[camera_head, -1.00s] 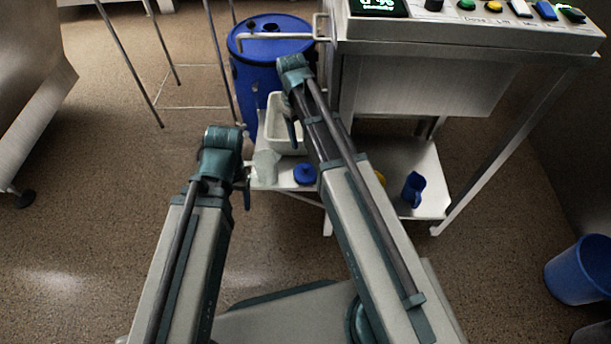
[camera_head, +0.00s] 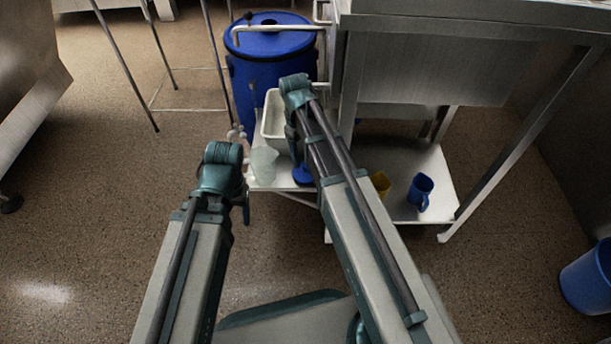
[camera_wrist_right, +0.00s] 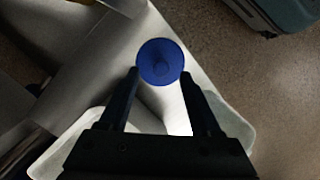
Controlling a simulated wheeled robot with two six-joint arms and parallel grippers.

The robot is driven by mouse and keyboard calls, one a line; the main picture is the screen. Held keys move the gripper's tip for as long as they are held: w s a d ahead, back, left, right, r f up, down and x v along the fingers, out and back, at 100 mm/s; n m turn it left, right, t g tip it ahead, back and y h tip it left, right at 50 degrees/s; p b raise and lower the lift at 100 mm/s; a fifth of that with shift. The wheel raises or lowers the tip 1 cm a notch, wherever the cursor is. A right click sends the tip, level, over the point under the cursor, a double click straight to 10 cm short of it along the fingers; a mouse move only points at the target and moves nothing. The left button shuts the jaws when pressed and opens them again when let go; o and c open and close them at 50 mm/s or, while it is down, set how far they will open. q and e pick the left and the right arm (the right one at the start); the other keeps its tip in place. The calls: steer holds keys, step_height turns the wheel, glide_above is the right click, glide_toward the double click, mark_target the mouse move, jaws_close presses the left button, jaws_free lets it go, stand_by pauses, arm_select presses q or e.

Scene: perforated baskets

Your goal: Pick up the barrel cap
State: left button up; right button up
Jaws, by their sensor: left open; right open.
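The barrel cap is a round blue disc with a raised knob. In the right wrist view the barrel cap (camera_wrist_right: 160,61) lies on a pale shelf, at the opening between the fingertips of my right gripper (camera_wrist_right: 160,75). The right gripper is open, one finger on each side, and holds nothing; its exact height above the cap is unclear. In the head view the barrel cap (camera_head: 302,176) sits on the low shelf, partly hidden by my right arm. My left gripper (camera_head: 245,203) is open and empty, left of the shelf's front corner, mostly hidden by its wrist.
A white tray (camera_head: 272,122) and a translucent beaker (camera_head: 263,165) stand near the cap on the shelf (camera_head: 400,165). A yellow cup (camera_head: 381,184) and blue jug (camera_head: 420,191) stand right. A blue barrel (camera_head: 272,75) stands behind. Floor at left is open.

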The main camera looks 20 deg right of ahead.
mark_target(306, 170)
steer(key=f, duration=0.1)
steer(key=f+b, duration=0.2)
steer(key=shift+s, duration=0.25)
arm_select(q)
step_height(306, 170, down, 3)
steer(key=shift+r, duration=0.1)
arm_select(e)
steer(key=shift+r, duration=0.1)
jaws_close()
stand_by(0.8)
